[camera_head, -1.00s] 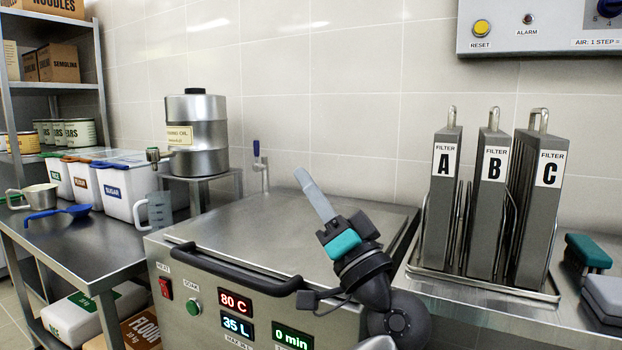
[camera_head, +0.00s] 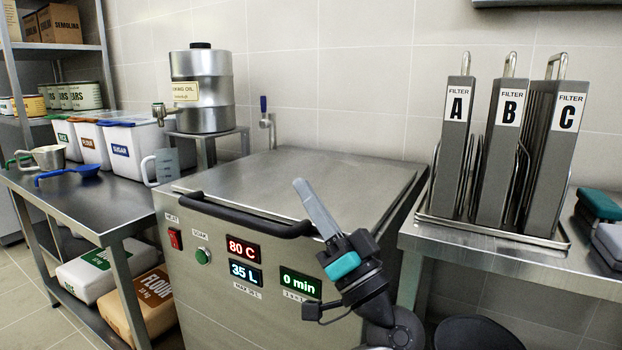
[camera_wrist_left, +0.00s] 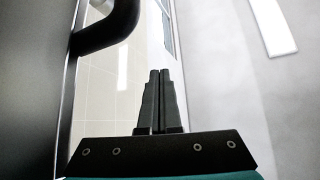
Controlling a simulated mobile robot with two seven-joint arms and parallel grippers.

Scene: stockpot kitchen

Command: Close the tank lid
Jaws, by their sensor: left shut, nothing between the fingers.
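The tank (camera_head: 200,285) is a steel box with a front panel. Its steel lid (camera_head: 290,185) lies flat across the top and looks down; I cannot tell whether it is fully seated. A black bar handle (camera_head: 235,219) runs along the lid's front edge. My left gripper (camera_head: 300,186) is shut and empty, pointing up in front of the handle's right end, and covers part of the lid's front edge. In the left wrist view its fingers (camera_wrist_left: 160,80) are together, with part of the black handle (camera_wrist_left: 112,28) at upper left. My right gripper is not in view.
A steel counter on the right holds a rack with filters A (camera_head: 456,150), B and C. A left bench (camera_head: 110,205) carries white bins, a jug and a blue scoop. An oil canister (camera_head: 202,90) stands behind on a stand. A tap (camera_head: 266,120) rises behind the tank.

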